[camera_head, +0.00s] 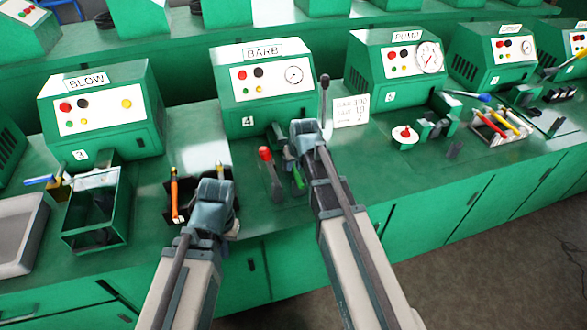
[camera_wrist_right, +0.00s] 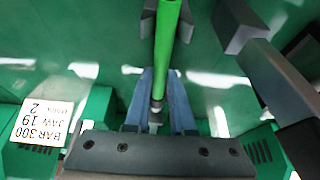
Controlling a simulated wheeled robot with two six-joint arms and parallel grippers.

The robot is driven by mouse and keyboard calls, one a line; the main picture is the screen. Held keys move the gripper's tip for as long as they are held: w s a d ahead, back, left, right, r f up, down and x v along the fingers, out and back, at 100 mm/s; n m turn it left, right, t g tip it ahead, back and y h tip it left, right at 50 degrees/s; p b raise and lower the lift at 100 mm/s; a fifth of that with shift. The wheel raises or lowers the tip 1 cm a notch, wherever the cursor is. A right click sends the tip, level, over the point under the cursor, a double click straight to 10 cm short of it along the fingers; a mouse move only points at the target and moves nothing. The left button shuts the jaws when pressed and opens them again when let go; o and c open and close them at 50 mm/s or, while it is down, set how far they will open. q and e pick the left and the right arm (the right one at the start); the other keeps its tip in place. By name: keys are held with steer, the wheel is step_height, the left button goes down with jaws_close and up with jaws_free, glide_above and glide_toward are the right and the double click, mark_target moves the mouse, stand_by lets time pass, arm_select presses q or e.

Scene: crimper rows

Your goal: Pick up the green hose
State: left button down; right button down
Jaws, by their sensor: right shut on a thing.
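The green hose (camera_wrist_right: 166,45) runs up between the two blue-grey fingers of my right gripper (camera_wrist_right: 160,100) in the right wrist view, and the gripper is shut on it. In the head view, my right gripper (camera_head: 305,135) is in front of the machine labelled BARB (camera_head: 262,80), and a short piece of the green hose (camera_head: 298,177) shows beside its wrist. My left gripper (camera_head: 214,192) is over the right side of a dark tray (camera_head: 182,216); its fingertips are not clear.
A red-topped lever (camera_head: 270,172) stands between my grippers. An orange-and-yellow item (camera_head: 174,192) stands in the dark tray. A white card (camera_head: 350,111) stands right of my right gripper. A green bin (camera_head: 95,225) is at the left. Some bench top is clear right of the right arm.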

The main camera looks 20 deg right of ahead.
mark_target(294, 168)
steer(key=shift+r, duration=0.1)
stand_by(0.4)
steer(key=shift+r+p, duration=0.5)
steer(key=shift+p, duration=0.1)
step_height(294, 168, up, 3)
steer(key=p, duration=0.3)
steer(key=s+d, duration=1)
steer(key=s, duration=0.2)
steer(key=shift+s+r+p, duration=0.15)
steer(key=shift+r+p, duration=0.25)
steer(key=shift+d, duration=0.1)
